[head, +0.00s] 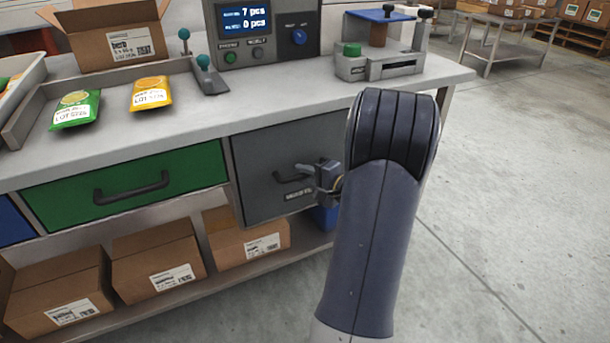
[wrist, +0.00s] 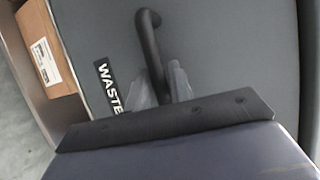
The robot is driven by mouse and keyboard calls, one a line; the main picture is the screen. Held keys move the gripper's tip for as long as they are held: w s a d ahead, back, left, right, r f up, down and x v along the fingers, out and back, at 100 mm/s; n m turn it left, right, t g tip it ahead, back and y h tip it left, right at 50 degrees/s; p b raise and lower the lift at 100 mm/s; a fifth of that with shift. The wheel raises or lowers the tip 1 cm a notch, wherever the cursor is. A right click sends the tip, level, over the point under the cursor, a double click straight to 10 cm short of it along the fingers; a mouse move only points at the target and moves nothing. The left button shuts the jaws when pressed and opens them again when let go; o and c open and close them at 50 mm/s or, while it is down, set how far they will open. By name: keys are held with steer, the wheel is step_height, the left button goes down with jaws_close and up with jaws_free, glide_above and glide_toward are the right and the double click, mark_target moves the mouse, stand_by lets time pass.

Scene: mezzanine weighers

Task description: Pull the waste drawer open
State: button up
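The waste drawer (head: 262,150) is a grey front under the right part of the counter, and it looks closed. Its dark bar handle (head: 287,179) sits at the middle of the front, above a small label. My gripper (head: 318,181) is at the right part of the handle. In the wrist view the handle (wrist: 150,40) runs between the two grey fingers (wrist: 160,88), which lie close against it on both sides. The WASTE label (wrist: 107,88) shows to the left of the fingers. My own arm hides the drawer's right edge in the head view.
A green drawer (head: 125,182) is to the left. Cardboard boxes (head: 155,260) stand on the shelf below. The counter (head: 270,105) holds seed packets, a scale display (head: 262,30) and a sealing device (head: 380,62). Open floor (head: 520,200) lies to the right.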

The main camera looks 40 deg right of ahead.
jaws_close()
steer(key=s+a+b, duration=0.2)
steer(key=s+a, duration=0.1)
steer(key=s, duration=0.9)
steer(key=s+a+b, duration=0.3)
steer(key=s, duration=0.9)
steer(key=shift+s, duration=0.4)
steer(key=shift+o, duration=1.9)
jaws_free()
steer(key=p+v, duration=0.3)
steer(key=v, duration=0.7)
steer(key=shift+s, duration=0.4)
